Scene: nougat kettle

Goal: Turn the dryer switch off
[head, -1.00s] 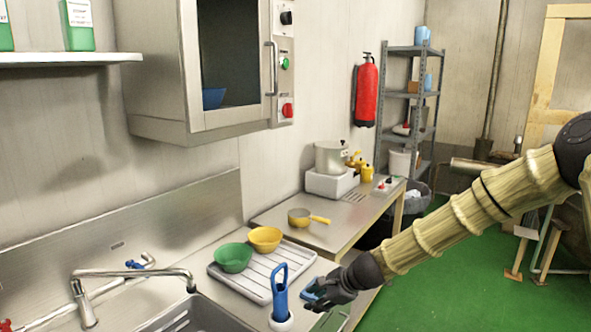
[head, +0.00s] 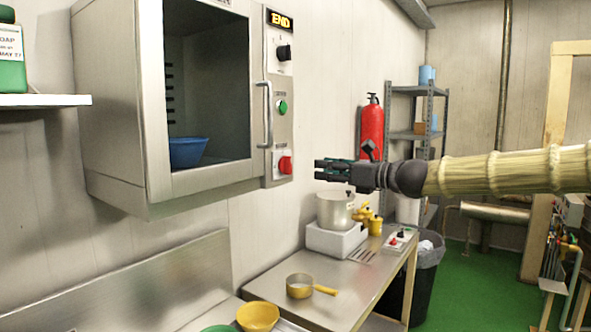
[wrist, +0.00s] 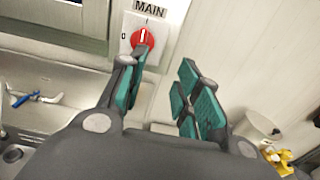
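The dryer (head: 110,90) is a steel wall cabinet with a dark window and a lit END display. Its red main switch (head: 284,165) is at the bottom of the control panel. The wrist view shows this red switch (wrist: 143,37) under the label MAIN. Its white mark points up toward the I, and the 0 is at the left. My gripper (head: 322,170) is just right of the switch in the head view, apparently apart from it. In the wrist view my gripper (wrist: 163,62) has its teal-padded fingers spread and empty. The left fingertip overlaps the switch's lower edge; contact is unclear.
A black knob (head: 284,52) and a green button (head: 282,107) sit above the switch, with the door handle (head: 266,115) at their left. A pot (head: 335,210) stands below my gripper. A red extinguisher (head: 372,130) hangs behind it.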

